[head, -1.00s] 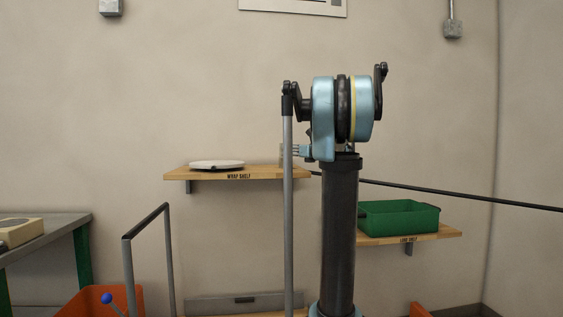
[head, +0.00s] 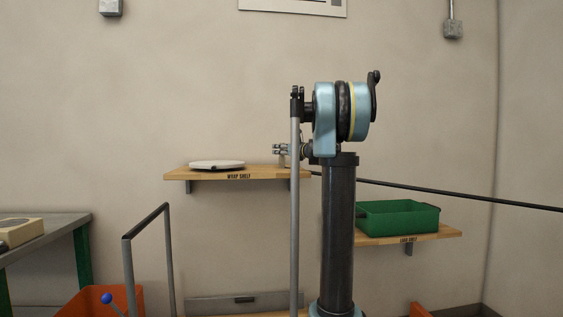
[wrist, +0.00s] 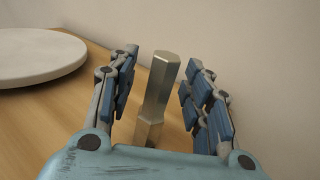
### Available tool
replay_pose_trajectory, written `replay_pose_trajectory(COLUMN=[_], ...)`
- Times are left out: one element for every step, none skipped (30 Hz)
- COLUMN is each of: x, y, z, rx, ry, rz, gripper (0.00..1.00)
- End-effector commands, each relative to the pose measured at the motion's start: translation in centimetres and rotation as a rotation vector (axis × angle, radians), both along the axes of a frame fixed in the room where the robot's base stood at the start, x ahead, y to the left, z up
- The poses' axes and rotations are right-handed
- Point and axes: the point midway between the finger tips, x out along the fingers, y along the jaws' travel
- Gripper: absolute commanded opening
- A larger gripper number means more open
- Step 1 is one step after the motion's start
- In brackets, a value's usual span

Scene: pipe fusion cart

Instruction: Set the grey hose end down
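A metallic grey-beige six-sided piece (wrist: 160,88), seemingly the grey hose end, stands upright on the wooden wrap shelf (wrist: 98,112). No hose shows attached to it. My gripper (wrist: 160,85) is open, with its blue-padded fingers on either side of the piece and a gap visible on both sides. The fingers do not appear to press on it. In the head view my gripper (head: 279,150) is small, just above the right end of the wrap shelf (head: 215,175). There the piece is mostly hidden behind my arm.
A round white disc (head: 217,165) lies on the wrap shelf to the left; it also shows in the wrist view (wrist: 35,55). The wall is close behind the shelf. A green bin (head: 398,217) sits on the lower right shelf. A dark rod (head: 440,190) slants across the wall.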

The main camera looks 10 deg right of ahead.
Motion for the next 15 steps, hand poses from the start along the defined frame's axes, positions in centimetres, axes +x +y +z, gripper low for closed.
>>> replay_pose_trajectory(x=[-0.01, -0.01, -0.02, -0.02, -0.02, -0.03, -0.03, -0.03, -0.03, -0.03, -0.04, -0.03, -0.03, -0.03, -0.03], y=[-0.01, -0.01, -0.01, -0.01, -0.01, -0.02, -0.02, -0.02, -0.02, -0.02, -0.01, -0.02, -0.02, -0.02, -0.02], z=[0.0, 0.0, 0.0, 0.0, 0.0, 0.0, 0.0, 0.0, 0.0, 0.01, 0.01, 0.01, 0.01, 0.01, 0.04], rx=[0.0, 0.0, 0.0, 0.0, 0.0, 0.0, 0.0, 0.0, 0.0, 0.0, 0.0, 0.0, 0.0, 0.0, 0.0], ry=[0.0, 0.0, 0.0, 0.0, 0.0, 0.0, 0.0, 0.0, 0.0, 0.0, 0.0, 0.0, 0.0, 0.0, 0.0], rz=[0.0, 0.0, 0.0, 0.0, 0.0, 0.0, 0.0, 0.0, 0.0, 0.0, 0.0, 0.0, 0.0, 0.0, 0.0], gripper=[0.36, 0.3, 0.21, 0.14, 0.07, 0.0, 0.0, 0.0, 0.0, 0.0, 0.0, 0.0, 0.0, 0.0, 0.0])
